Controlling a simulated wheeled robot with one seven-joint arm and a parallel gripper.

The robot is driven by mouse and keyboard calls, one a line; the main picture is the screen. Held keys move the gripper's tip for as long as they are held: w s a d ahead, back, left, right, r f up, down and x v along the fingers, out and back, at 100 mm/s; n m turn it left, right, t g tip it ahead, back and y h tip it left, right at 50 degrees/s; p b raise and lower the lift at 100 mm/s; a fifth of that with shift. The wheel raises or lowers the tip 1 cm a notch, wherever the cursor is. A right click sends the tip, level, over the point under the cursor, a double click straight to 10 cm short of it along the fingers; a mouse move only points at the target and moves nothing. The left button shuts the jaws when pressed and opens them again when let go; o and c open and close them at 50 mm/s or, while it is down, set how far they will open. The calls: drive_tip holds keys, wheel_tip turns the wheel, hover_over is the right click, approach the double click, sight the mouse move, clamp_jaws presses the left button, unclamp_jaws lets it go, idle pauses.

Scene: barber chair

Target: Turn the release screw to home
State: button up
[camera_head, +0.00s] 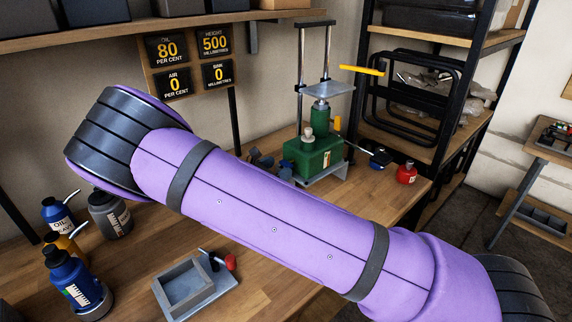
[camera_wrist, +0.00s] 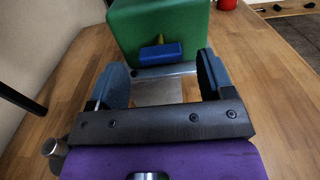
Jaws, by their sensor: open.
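A blue bar-shaped knob (camera_wrist: 160,53) with a yellow mark, which looks like the release screw, sits low on the face of the green block (camera_wrist: 157,22) in the wrist view. The green block is the base of the pump unit (camera_head: 314,158) on the bench in the head view. My gripper (camera_wrist: 162,68) is open, with one blue-grey finger left and one right of the knob as seen in the wrist view. It appears empty, and I cannot tell whether the fingertips reach the knob. In the head view my purple arm covers most of the gripper.
Signs (camera_head: 188,62) on the wall read oil 80, height 500, air 0 and sink 0. Bottles (camera_head: 75,285) stand at the bench's left. A grey tray (camera_head: 190,287) lies at the front. A red container (camera_head: 406,173) stands right of the pump. A black shelf rack (camera_head: 462,110) stands behind.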

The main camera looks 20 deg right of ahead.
sight(283, 165)
drive_tip(key=shift+x, duration=1.95)
drive_tip(key=shift+c, duration=0.2)
drive_tip(key=c, duration=0.9)
